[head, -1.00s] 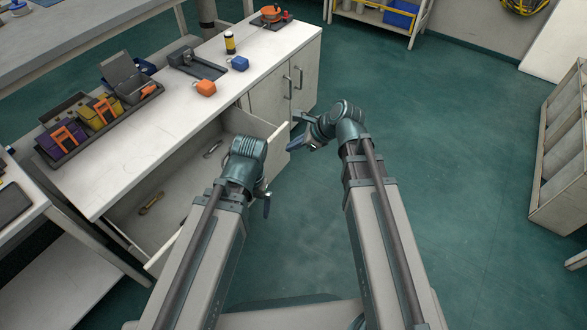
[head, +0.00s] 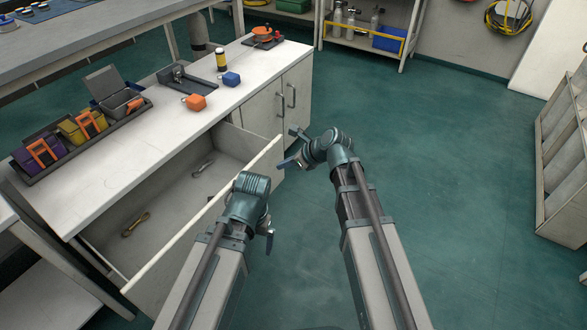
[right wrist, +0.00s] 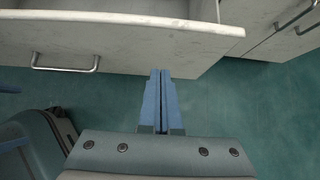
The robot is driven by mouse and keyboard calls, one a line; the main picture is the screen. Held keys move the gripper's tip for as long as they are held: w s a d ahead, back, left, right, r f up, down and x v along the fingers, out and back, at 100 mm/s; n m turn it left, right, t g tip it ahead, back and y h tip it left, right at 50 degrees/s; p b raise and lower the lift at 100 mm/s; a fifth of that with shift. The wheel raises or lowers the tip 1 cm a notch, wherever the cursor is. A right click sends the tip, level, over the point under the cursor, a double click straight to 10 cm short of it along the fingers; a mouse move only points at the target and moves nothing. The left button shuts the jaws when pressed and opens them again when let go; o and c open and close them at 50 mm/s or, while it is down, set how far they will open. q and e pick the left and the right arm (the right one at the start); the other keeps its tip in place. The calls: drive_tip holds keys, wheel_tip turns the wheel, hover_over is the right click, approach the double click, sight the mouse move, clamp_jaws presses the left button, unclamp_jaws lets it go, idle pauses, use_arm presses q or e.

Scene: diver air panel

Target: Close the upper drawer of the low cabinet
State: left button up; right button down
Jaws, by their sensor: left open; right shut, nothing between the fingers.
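The low cabinet (head: 120,160) stands at the left in the head view, and its upper drawer (head: 172,193) is pulled well open. The drawer's front panel also spans the top of the right wrist view (right wrist: 140,50), with a bar handle (right wrist: 65,68) at left. My right gripper (head: 287,163) is shut and empty, just outside the drawer front near its far end. Its blue fingers (right wrist: 161,74) point at the front panel's lower edge; I cannot tell whether they touch. My left gripper (head: 269,240) is open and empty, outside the drawer front and nearer to me.
Two tools lie in the drawer, one far (head: 203,166) and one near (head: 135,224). The cabinet top holds a tray of cases (head: 80,135), an orange block (head: 194,102) and a blue block (head: 231,80). Cabinet doors (head: 268,110) stand beyond the drawer. The green floor (head: 440,170) at right is clear.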

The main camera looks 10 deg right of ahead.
sight(263, 162)
use_arm(q)
drive_tip(key=shift+f, duration=0.6)
use_arm(e)
drive_tip(key=shift+w+a+f, duration=0.2)
drive_tip(key=shift+w+a, duration=0.35)
drive_tip(key=shift+a, duration=0.15)
drive_tip(key=shift+w+a+f, duration=0.2)
drive_tip(key=shift+w+a, duration=0.35)
drive_tip(key=shift+a, duration=0.15)
drive_tip(key=shift+w+a+f, duration=0.2)
drive_tip(key=shift+w+a, duration=0.35)
drive_tip(key=shift+a, duration=0.15)
drive_tip(key=shift+w+a, duration=0.2)
use_arm(q)
drive_tip(key=shift+w+a, duration=0.75)
drive_tip(key=shift+a, duration=0.15)
use_arm(e)
drive_tip(key=w+a, duration=1.4)
drive_tip(key=a, duration=0.4)
drive_tip(key=shift+w+a, duration=0.3)
drive_tip(key=shift+a, duration=0.1)
drive_tip(key=shift+w+a+r, duration=0.1)
